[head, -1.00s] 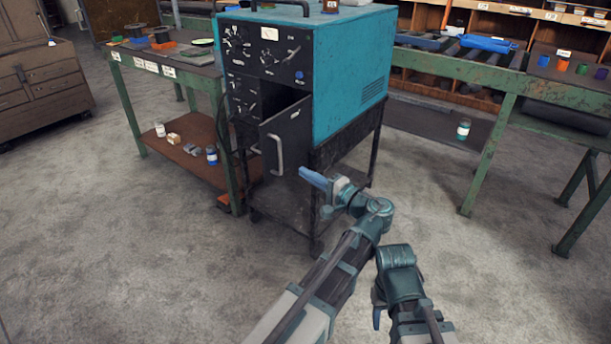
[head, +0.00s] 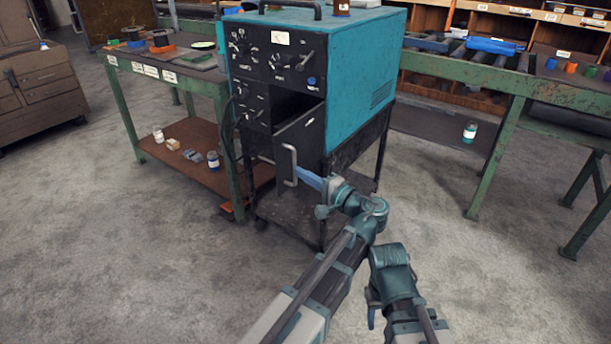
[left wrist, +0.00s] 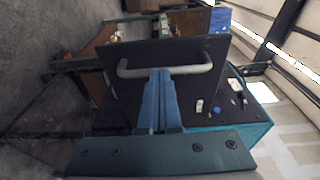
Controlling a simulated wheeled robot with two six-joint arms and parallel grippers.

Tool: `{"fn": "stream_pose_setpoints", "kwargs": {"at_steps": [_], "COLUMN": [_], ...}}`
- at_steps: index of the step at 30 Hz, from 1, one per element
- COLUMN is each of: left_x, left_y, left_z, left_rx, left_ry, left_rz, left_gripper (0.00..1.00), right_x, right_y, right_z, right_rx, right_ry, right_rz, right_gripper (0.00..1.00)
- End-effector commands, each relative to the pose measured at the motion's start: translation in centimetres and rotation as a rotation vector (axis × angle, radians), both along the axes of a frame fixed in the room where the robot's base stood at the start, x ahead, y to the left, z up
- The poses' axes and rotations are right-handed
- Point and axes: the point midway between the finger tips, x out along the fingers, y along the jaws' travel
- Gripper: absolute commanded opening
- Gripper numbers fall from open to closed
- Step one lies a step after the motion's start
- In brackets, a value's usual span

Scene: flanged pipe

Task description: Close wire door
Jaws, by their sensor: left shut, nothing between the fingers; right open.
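The wire door (head: 308,142), a dark panel with a pale bar handle (head: 289,166), stands swung open on the front of a teal welding machine (head: 365,65). A dark opening shows behind it. In the left wrist view the door panel (left wrist: 165,50) faces my camera, with the handle (left wrist: 195,70) across it. My left gripper (head: 301,175) is shut and empty, its blue fingertips close to the handle; in the left wrist view the fingers (left wrist: 160,88) reach the bar's middle. I cannot tell whether they touch. My right gripper (head: 371,305) is open, low and away from the machine.
The machine stands on a dark wheeled cart (head: 350,165). A green-legged bench (head: 190,75) with a lower shelf holding jars is close on the left. Another green bench (head: 500,80) stands at the right. The floor in front is clear.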

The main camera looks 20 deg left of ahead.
Motion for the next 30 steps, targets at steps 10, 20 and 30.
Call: {"fn": "stream_pose_setpoints", "kwargs": {"at_steps": [10,20,30], "left_x": [-0.1,3.7,8.1], "left_y": [5.9,12.7,18.4], "left_z": [0.0,0.0,0.0], "left_rx": [0.000,0.000,0.000], "left_ry": [0.000,0.000,0.000], "left_rz": [-0.210,-0.250,-0.529], "left_gripper": [0.00,0.00,0.00], "right_x": [0.0,0.0,0.0], "right_y": [0.0,0.0,0.0], "right_z": [0.0,0.0,0.0], "right_rx": [0.000,0.000,0.000], "right_ry": [0.000,0.000,0.000], "right_rz": [0.000,0.000,0.000], "right_gripper": [0.50,0.50,0.50]}}
